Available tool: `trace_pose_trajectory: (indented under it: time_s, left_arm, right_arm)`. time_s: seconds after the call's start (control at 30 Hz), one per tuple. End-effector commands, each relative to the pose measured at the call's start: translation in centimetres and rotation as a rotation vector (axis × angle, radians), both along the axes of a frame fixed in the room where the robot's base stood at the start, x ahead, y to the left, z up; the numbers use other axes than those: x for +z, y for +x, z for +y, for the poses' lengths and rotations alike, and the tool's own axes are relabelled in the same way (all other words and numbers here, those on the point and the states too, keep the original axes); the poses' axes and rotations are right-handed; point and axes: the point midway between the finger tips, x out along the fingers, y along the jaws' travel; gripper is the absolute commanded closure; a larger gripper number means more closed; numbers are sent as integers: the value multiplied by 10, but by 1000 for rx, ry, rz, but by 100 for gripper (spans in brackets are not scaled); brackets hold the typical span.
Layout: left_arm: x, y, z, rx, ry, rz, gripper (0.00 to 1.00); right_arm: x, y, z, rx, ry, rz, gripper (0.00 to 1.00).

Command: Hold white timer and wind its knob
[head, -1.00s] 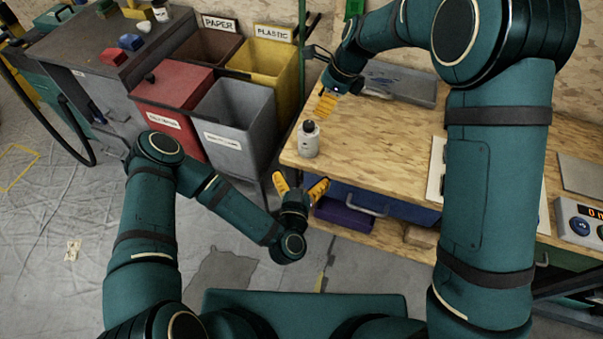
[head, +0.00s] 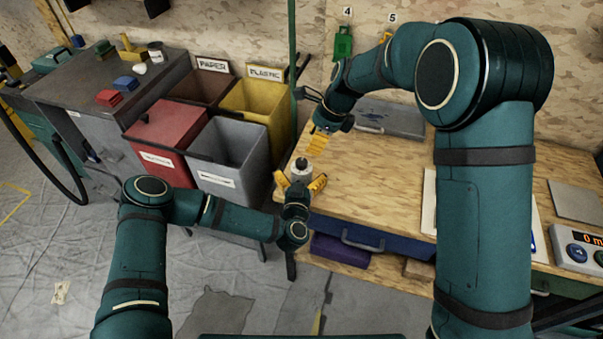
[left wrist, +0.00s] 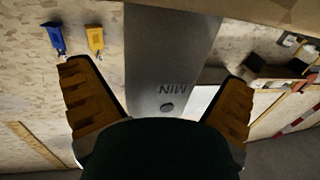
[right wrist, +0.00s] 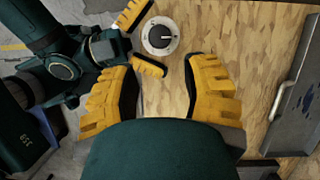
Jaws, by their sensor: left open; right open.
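The white timer (head: 300,169) stands upright at the left edge of the wooden bench. Its round top with a black knob and white pointer shows in the right wrist view (right wrist: 160,36). My left gripper (head: 300,181) is open, with a finger on either side of the timer. In the left wrist view the timer's grey-looking side (left wrist: 172,70), marked MIN, fills the space between the fingers; gaps show beside it. My right gripper (head: 317,143) is open and empty above the bench, just behind and above the timer. In the right wrist view the timer lies ahead of its fingertips (right wrist: 162,70).
The wooden bench (head: 390,190) is clear right of the timer. A grey tray (head: 392,118) lies at its back. Red, grey and yellow bins (head: 228,160) stand left of the bench. A purple box (head: 340,250) is below the front edge. A device with a display (head: 580,248) sits far right.

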Motion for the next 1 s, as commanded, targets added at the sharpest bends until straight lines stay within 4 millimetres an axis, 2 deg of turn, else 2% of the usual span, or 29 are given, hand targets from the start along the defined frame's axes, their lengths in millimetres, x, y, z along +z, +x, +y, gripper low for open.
trace_pose_trajectory:
  time_s: [0.37, 0.4, 0.57, 0.6, 0.63, 0.73, 0.77, 0.8, 1.0]
  left_arm:
    - [0, 7, -1, -1, 0, 0, 0]
    - [0, 7, -1, -1, 0, 0, 4]
    - [0, 7, -1, -1, 0, 0, 60]
    - [0, 6, -1, -1, 0, 0, 74]
    - [0, 6, -1, -1, 0, 0, 79]
    - [0, 6, -1, -1, 0, 0, 79]
    - [0, 6, -1, -1, 0, 0, 79]
    - [0, 6, -1, -1, 0, 0, 79]
    - [0, 6, -1, -1, 0, 0, 79]
  right_arm:
    - [0, 0, 0, 0, 0, 0, 54]
    - [0, 0, 0, 0, 0, 0, 54]
    - [0, 0, 0, 0, 0, 0, 54]
    - [0, 0, 0, 0, 0, 0, 54]
    - [0, 0, 0, 0, 0, 0, 54]
    - [0, 0, 0, 0, 0, 0, 54]
    - [0, 0, 0, 0, 0, 0, 37]
    - [-1, 0, 0, 1, 1, 2, 34]
    - [-20, 5, 3, 47, 57, 70, 34]
